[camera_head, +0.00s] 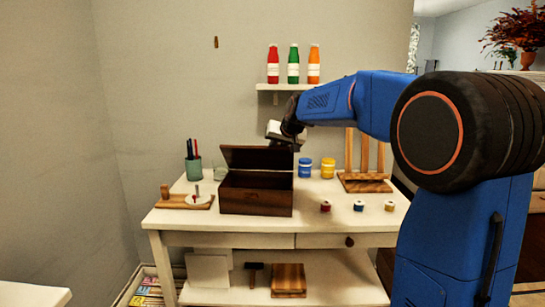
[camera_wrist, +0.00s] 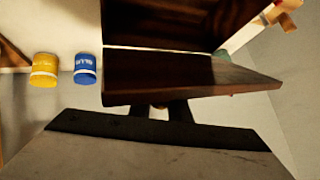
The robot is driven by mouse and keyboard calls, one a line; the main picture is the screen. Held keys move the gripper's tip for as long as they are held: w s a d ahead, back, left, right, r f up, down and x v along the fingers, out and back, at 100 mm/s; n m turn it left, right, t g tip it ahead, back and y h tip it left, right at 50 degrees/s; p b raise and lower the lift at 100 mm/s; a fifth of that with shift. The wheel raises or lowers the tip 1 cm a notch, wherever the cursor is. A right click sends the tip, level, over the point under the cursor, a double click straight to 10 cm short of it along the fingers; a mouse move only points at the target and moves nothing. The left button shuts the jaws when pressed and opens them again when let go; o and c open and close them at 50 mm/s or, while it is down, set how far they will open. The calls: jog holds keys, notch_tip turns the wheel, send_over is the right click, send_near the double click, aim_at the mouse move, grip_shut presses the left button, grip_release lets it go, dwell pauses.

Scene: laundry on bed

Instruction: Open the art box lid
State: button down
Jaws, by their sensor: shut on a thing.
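The dark brown wooden art box (camera_head: 256,201) stands on the white desk. Its lid (camera_head: 245,158) is raised and tilted up at the back, leaving a gap above the front wall. My gripper (camera_head: 286,142) is at the lid's upper edge, near its right end. In the wrist view the lid (camera_wrist: 195,76) spans the middle, with my gripper's dark fingers (camera_wrist: 160,108) shut on its near edge. The fingertips are partly hidden by the lid. The box's body (camera_wrist: 165,22) shows beyond it. What lies inside the box cannot be seen.
Blue (camera_head: 305,168) and yellow (camera_head: 328,168) paint jars stand right of the box. Several small pots (camera_head: 359,206) sit at front right. A pen cup (camera_head: 193,169) and wooden board (camera_head: 185,202) are at left. A bottle shelf (camera_head: 288,87) hangs above.

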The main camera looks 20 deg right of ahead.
jog(key=w+g, duration=0.1)
jog(key=w+d+g, duration=0.1)
jog(key=w+r+m+g+y, duration=0.1)
jog(key=shift+w+d, duration=0.25)
jog(key=shift+w+d+g+y, duration=0.3)
jog(key=shift+w+g, duration=0.5)
jog(key=shift+g, duration=0.2)
jog(key=shift+w+d+f+m+g+y, duration=0.15)
jog(key=shift+w+d+m+g+y, duration=0.05)
jog(key=shift+w+g, duration=0.25)
jog(key=shift+w+d+f+m+g+y, duration=0.1)
jog(key=shift+w+d+m+g+y, duration=0.1)
jog(key=shift+w+g, duration=0.25)
jog(key=c, duration=1.7)
grip_release()
jog(key=shift+o, duration=0.2)
jog(key=shift+r, duration=0.1)
